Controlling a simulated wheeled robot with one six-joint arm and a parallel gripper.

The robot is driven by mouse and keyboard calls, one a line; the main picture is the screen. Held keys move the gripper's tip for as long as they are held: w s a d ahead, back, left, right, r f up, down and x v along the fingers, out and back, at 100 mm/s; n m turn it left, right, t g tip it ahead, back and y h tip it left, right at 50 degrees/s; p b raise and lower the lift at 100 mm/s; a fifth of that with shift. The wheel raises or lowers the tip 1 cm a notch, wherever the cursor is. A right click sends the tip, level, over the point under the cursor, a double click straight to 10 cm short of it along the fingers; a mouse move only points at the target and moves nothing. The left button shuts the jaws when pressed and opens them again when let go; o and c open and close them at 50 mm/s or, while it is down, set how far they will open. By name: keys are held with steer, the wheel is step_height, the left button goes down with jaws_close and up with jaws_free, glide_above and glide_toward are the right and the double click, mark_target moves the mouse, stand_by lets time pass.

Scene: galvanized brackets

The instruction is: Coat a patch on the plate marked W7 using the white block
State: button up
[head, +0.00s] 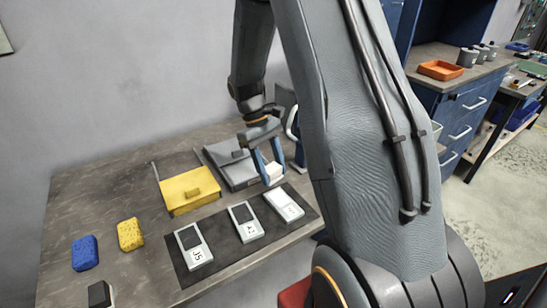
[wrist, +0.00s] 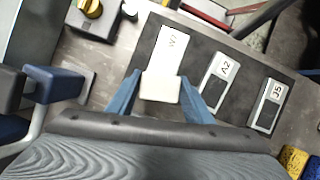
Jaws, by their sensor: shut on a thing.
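My gripper (head: 268,172) is shut on the white block (head: 274,171), above the table near the grey box. In the wrist view the white block (wrist: 160,88) sits between the blue fingers, in front of the near end of the plate marked W7 (wrist: 171,49); I cannot tell whether they touch. In the head view the W7 plate (head: 285,204) is the rightmost of three on a dark mat (head: 226,258). It looks white, with no dark patch visible. The A2 plate (head: 246,222) and J5 plate (head: 193,246) each show a dark patch.
A yellow box (head: 188,191) and a grey box (head: 231,167) stand behind the mat. A yellow sponge (head: 130,234), a blue sponge (head: 85,253) and a black-and-white block (head: 100,294) lie at the left. Bare tabletop lies between the sponges and the mat.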

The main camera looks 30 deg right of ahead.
steer(key=shift+r+p, duration=0.95)
steer(key=shift+r, duration=0.55)
steer(key=shift+f, duration=0.1)
